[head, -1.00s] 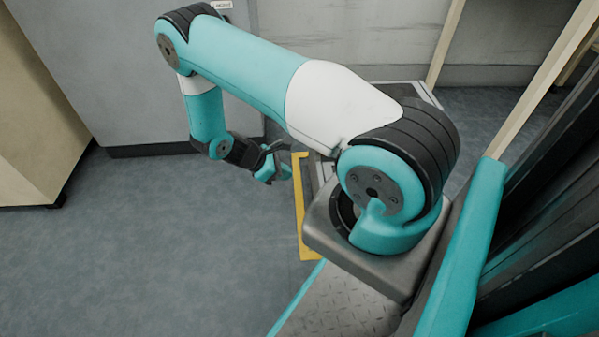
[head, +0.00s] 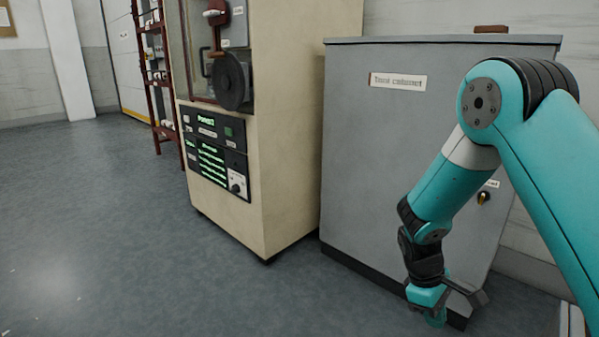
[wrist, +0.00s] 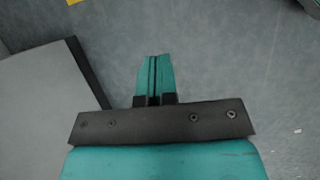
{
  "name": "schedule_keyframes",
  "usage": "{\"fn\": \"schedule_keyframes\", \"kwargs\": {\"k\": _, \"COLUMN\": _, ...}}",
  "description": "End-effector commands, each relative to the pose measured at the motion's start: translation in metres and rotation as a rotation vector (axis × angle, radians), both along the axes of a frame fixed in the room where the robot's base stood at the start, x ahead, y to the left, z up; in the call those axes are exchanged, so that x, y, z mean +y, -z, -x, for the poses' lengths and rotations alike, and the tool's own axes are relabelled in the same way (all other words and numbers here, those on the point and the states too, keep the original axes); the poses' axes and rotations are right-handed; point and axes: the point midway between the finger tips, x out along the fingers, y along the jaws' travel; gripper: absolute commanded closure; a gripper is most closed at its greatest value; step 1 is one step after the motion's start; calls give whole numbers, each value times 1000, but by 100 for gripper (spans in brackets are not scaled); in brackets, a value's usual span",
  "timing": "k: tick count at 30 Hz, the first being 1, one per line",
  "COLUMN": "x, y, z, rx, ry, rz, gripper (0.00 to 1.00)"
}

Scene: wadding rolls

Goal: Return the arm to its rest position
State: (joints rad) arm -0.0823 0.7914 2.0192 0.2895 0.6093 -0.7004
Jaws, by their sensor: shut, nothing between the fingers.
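My gripper (head: 432,308) hangs low at the end of my teal arm, at the lower right of the head view, in front of the grey cabinet. It points down toward the floor. In the wrist view its two teal fingers (wrist: 154,75) lie together with only a thin dark line between them. Nothing is held. My arm is bent, with the elbow high at the right and the forearm slanting down to the left.
The grey cabinet (head: 385,170) with a label stands behind my arm. A beige machine (head: 285,150) with a dark control panel stands to its left. A dark red rack (head: 160,95) is farther back. Open grey floor (head: 100,230) lies at the left.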

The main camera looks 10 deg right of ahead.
Motion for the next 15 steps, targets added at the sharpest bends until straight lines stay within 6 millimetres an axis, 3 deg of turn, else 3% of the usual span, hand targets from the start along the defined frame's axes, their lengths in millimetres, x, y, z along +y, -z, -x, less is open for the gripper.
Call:
{"fn": "schedule_keyframes", "kwargs": {"k": 1, "x": 19, "y": -34, "z": 1, "rx": -52, "ry": 13, "rz": -47, "gripper": 100}}
{"fn": "schedule_keyframes", "kwargs": {"k": 5, "x": 64, "y": -102, "z": 19, "rx": -142, "ry": 53, "rz": -174, "gripper": 100}}
{"fn": "schedule_keyframes", "kwargs": {"k": 9, "x": 109, "y": -168, "z": 56, "rx": -213, "ry": 80, "rz": -313, "gripper": 100}}
{"fn": "schedule_keyframes", "kwargs": {"k": 15, "x": 150, "y": -230, "z": 117, "rx": -258, "ry": 93, "rz": -471, "gripper": 100}}
